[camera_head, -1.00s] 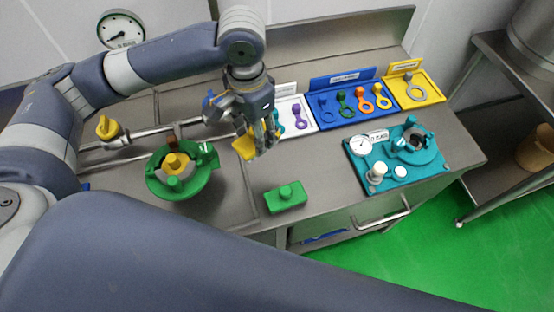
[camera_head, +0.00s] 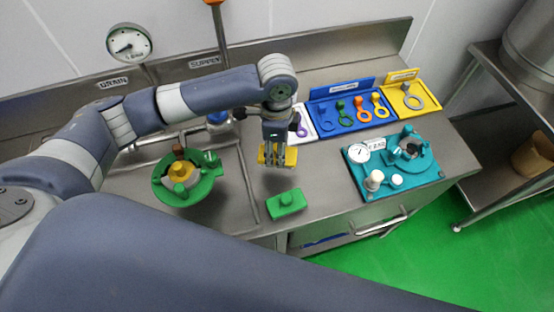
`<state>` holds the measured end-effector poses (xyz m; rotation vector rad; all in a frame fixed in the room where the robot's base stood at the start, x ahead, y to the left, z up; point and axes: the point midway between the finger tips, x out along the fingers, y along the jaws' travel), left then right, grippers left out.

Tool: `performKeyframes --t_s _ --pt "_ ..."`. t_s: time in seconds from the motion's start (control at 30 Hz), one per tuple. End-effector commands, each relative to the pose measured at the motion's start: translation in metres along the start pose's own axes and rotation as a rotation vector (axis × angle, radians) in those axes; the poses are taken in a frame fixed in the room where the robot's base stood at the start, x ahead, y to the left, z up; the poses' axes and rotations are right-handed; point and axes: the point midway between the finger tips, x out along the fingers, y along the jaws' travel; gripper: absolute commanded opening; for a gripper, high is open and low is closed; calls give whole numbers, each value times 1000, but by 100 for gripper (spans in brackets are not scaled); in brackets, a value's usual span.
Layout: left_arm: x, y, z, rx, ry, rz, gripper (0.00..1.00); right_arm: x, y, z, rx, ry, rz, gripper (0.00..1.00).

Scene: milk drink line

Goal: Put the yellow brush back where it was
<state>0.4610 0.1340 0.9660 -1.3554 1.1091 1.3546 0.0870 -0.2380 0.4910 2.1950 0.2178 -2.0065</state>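My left gripper (camera_head: 276,164) points down over the steel worktop, left of the white tray. Its fingers are shut on the yellow brush (camera_head: 290,157), a small yellow block that shows on both sides of them. The brush looks roughly level. The fingers partly hide it, and I cannot tell if its underside touches the worktop. A green brush-like block with a knob (camera_head: 286,202) lies just in front of the gripper. My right gripper is not in view.
A green round fixture (camera_head: 204,188) with a yellow centre stands at left. White (camera_head: 308,130), blue (camera_head: 324,122) and yellow (camera_head: 420,105) trays line the back. A teal plate with a gauge (camera_head: 410,180) sits at right. Bare worktop (camera_head: 325,165) lies between.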

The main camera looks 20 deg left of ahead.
Motion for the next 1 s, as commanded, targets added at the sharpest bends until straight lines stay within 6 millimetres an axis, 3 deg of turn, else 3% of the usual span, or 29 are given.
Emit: performKeyframes --t_s 0.43,0.83,0.87,0.9,0.93,1.0 --pt "53 0 0 -1 0 0 27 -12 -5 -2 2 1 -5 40" --pt "59 0 0 -1 1 -1 27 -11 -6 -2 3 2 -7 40" --pt "59 0 0 -1 1 -1 51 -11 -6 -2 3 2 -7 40" --pt "59 0 0 -1 1 -1 60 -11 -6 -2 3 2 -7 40" --pt "58 0 0 -1 1 -1 66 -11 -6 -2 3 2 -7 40" --pt "58 0 0 -1 1 -1 66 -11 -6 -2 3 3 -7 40"
